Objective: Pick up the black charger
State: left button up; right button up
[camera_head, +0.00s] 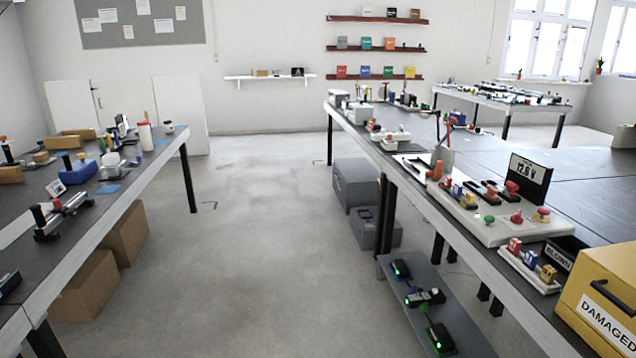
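Several black devices with green lights sit on a low grey shelf (462,328) under the right workbench. A black device (401,268) is at the shelf's far end, a black box with pale parts (424,297) is in the middle, and another black device (439,338) with a green light is nearest. They may be chargers, but I cannot tell which is the black charger. Neither of my grippers is in view.
The right workbench (470,250) holds a panel with coloured knobs, a "12.0 V" display (528,178) and a yellow "DAMAGED" box (600,300). The left workbench (110,215) has tools, with cardboard boxes (88,285) below. The aisle floor (250,250) between is clear.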

aim_at(372, 126)
jog(key=i, duration=5.05)
jog(key=i+z, duration=0.15)
jog(key=i, duration=0.55)
jog(key=j, duration=0.1)
